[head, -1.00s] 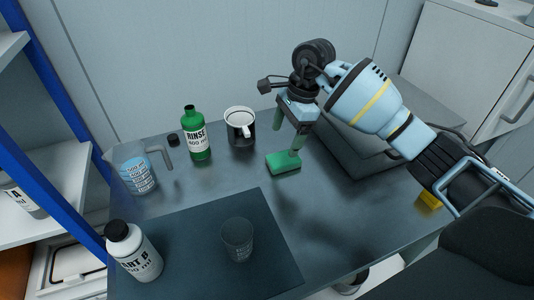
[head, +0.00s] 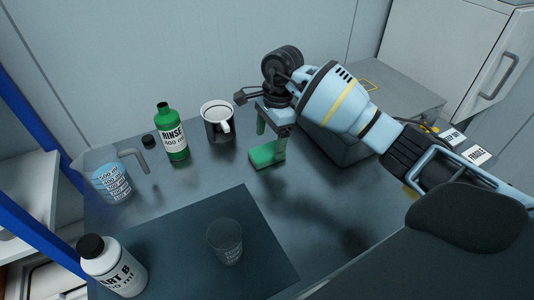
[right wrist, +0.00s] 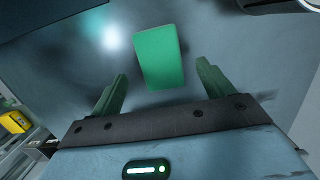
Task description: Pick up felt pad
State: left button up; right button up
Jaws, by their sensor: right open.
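The felt pad, a small green rectangular block (head: 263,157), lies flat on the dark table below my right gripper. In the right wrist view the pad (right wrist: 159,55) shows between and just beyond the two green fingertips, with a gap on each side. My right gripper (head: 271,143) is open and empty, its fingers pointing down close over the pad. In the head view one finger overlaps the pad's right edge; I cannot tell whether it touches. My left gripper is not in view.
A white-and-black mug (head: 218,121) and green RINSE bottle (head: 173,137) stand left of the pad. A measuring jug (head: 112,182), PART B bottle (head: 113,266) and clear cup (head: 225,243) are nearer. A grey box (head: 345,146) stands close right of the gripper.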

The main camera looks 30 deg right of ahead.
aim_at(267, 151)
jog(key=shift+a+f, duration=0.15)
jog(key=shift+f, duration=0.8)
jog(key=shift+a+f, duration=0.1)
jog(key=shift+f, duration=0.8)
jog(key=shift+c, duration=0.4)
jog(key=c, duration=1)
jog(key=shift+c, duration=0.3)
jog(key=shift+r, duration=0.15)
jog(key=shift+w+r, duration=0.1)
jog(key=shift+r, duration=0.15)
jog(key=r, duration=0.2)
jog(key=shift+s+r, duration=0.2)
jog(key=shift+r, duration=0.2)
jog(key=s, duration=0.5)
jog(key=s+r, duration=0.1)
jog(key=s, duration=0.4)
jog(key=s+b, duration=0.1)
jog(key=s, duration=0.4)
jog(key=shift+s+d+r, duration=0.2)
jog(key=shift+s, duration=0.15)
